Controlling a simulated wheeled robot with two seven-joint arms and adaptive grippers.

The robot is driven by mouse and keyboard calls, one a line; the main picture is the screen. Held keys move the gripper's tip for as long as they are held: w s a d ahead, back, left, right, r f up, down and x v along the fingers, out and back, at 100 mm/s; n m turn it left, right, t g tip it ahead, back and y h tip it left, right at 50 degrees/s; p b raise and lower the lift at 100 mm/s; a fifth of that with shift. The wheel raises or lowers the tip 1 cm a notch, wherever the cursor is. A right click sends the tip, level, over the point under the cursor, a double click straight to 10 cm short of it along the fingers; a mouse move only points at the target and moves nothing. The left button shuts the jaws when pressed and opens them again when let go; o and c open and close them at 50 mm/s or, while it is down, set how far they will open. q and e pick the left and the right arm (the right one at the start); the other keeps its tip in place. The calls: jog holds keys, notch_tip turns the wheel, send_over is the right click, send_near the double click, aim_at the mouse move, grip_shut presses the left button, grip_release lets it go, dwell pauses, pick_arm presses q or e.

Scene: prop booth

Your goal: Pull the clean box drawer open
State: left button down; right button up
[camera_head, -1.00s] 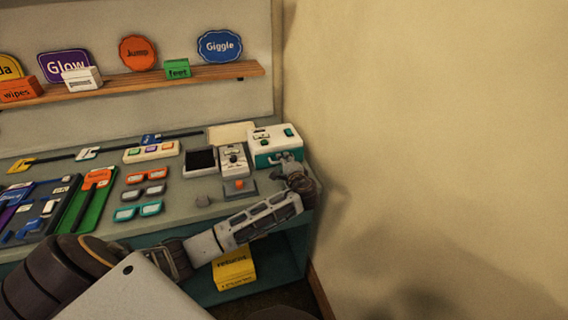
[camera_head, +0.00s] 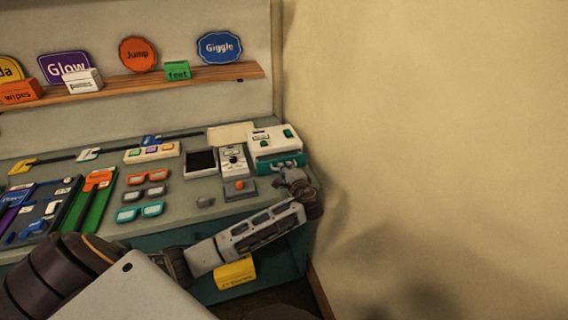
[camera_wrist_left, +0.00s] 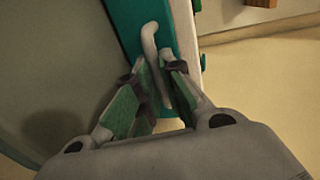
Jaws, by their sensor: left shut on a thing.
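The clean box (camera_head: 268,141) is white with green parts on top and stands at the right end of the counter. Its teal drawer (camera_head: 290,160) sticks out at the front, partly open. In the left wrist view the teal drawer front (camera_wrist_left: 176,38) carries a pale bar handle (camera_wrist_left: 150,48). My left gripper (camera_head: 281,170) is at the drawer front, with its fingers (camera_wrist_left: 158,82) closed around the handle, one on each side. The inside of the drawer cannot be made out. My right gripper is not in view.
A card device (camera_head: 233,160), a dark-screened unit (camera_head: 201,162) and an orange-button box (camera_head: 240,188) stand left of the box. Several glasses (camera_head: 146,192) lie further left. A wall (camera_head: 420,130) rises close on the right. A yellow box (camera_head: 235,273) sits below the counter.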

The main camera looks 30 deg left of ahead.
pick_arm(q)
jog(key=v, duration=0.2)
jog(key=f+p+v, duration=0.1)
jog(key=v, duration=0.2)
jog(key=p+v, duration=0.1)
jog(key=v, duration=0.1)
jog(key=shift+s+d+f, duration=0.2)
jog(key=shift+d+f, duration=0.1)
jog(key=shift+s+d, duration=0.1)
jog(key=c, duration=1.5)
grip_release()
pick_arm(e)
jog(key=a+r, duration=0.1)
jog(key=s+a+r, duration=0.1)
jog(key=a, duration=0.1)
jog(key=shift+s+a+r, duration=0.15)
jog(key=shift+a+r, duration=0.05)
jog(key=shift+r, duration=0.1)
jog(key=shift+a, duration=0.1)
pick_arm(q)
jog(key=shift+v, duration=5.95)
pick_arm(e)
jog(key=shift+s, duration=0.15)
